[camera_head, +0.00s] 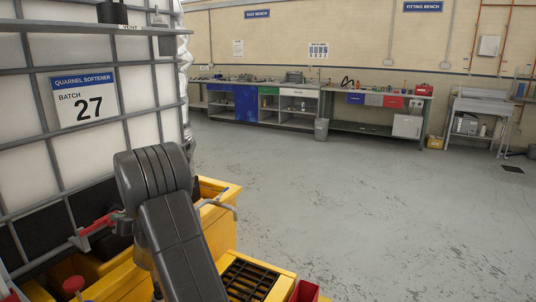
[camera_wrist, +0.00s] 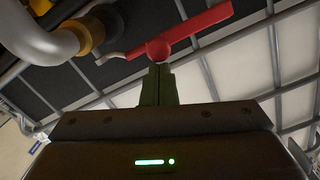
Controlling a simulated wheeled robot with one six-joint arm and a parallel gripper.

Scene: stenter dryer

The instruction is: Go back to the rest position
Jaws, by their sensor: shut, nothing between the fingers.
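My gripper (camera_wrist: 159,70) shows in the wrist view with its two dark green fingers together and nothing between them. The fingertips are just below the round hub of a red lever handle (camera_wrist: 200,23); I cannot tell whether they touch it. The red lever also shows in the head view (camera_head: 97,228), in front of the lower part of the white tank. My dark grey arm is bent over the yellow unit in the head view, and the gripper is hidden or too small to make out there.
A caged white tank (camera_head: 25,95) with a "Batch 27" sign (camera_head: 85,97) stands close at left. A yellow bunded base (camera_head: 222,192) with a black grate (camera_head: 248,280) lies below. A grey pipe (camera_wrist: 50,40) passes near the fingers. Open floor (camera_head: 350,210) stretches right, towards benches at the wall.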

